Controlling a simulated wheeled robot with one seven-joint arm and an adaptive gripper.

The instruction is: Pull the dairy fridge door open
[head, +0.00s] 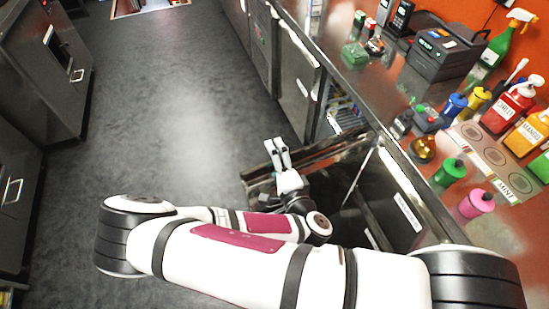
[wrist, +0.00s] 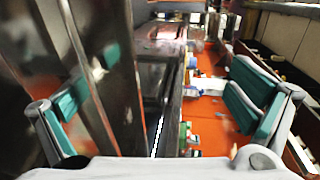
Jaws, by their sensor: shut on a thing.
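The dairy fridge door (head: 328,150) stands swung out from the counter front in the head view, its top edge running out over the floor. My gripper (head: 277,144) is at the outer part of this door, with its two pale fingers close together. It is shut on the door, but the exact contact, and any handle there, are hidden. In the wrist view my gripper (wrist: 163,92) shows teal pads at left and right, with dark panels between and beyond them. Behind the door, part of the fridge opening (head: 345,108) shows packed goods inside.
Closed grey cabinet fronts (head: 297,95) continue beyond the fridge. Dark units (head: 45,70) stand at the left. The grey floor (head: 170,100) between is clear.

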